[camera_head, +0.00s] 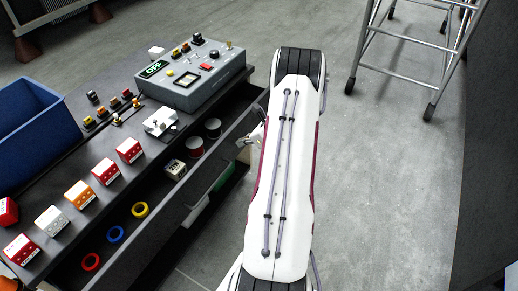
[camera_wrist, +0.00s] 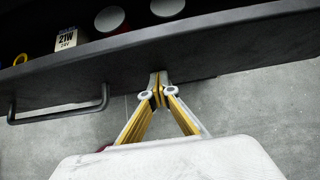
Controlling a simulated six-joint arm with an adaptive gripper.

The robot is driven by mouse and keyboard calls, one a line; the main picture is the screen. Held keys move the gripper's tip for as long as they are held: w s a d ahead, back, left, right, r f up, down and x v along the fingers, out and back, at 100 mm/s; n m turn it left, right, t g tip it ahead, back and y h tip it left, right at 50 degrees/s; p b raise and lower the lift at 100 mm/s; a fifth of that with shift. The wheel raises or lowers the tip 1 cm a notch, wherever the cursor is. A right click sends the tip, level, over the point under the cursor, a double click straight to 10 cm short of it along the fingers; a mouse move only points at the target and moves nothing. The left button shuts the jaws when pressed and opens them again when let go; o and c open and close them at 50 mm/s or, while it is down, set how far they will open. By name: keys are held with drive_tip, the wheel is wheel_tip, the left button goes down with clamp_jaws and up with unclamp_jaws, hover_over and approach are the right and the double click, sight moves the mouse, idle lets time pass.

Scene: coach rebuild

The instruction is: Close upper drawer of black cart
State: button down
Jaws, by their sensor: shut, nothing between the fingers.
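The black cart (camera_head: 75,245) stands at the left in the head view. Its upper drawer (camera_head: 150,222) is pulled out, with rings, cans and a small box inside. In the wrist view the drawer's dark front (camera_wrist: 225,45) crosses the top, with a bar handle (camera_wrist: 60,116) at the left. My gripper (camera_wrist: 160,76) is shut and empty. Its fingertips are at the lower edge of the drawer front, right of the handle; I cannot tell whether they touch it. In the head view my white arm hides most of the gripper and part of the drawer's far end.
On the cart top are a blue bin (camera_head: 35,130), a grey control box (camera_head: 195,75) and several red, white and orange blocks. A green thing (camera_head: 224,177) shows below the drawer. A metal ladder frame (camera_head: 415,45) stands at the back right. The floor right of my arm is clear.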

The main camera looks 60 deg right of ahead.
sight(236, 128)
drive_tip(key=w, duration=1.2)
drive_tip(key=shift+w+r, duration=0.1)
drive_tip(key=shift+w, duration=0.45)
drive_tip(key=shift+w, duration=0.1)
drive_tip(key=shift+s, duration=0.45)
drive_tip(key=s, duration=0.4)
drive_tip(key=shift+s+d+r, duration=0.1)
drive_tip(key=shift+r, duration=0.05)
drive_tip(key=shift+v, duration=4.7)
drive_tip(key=shift+s, duration=0.1)
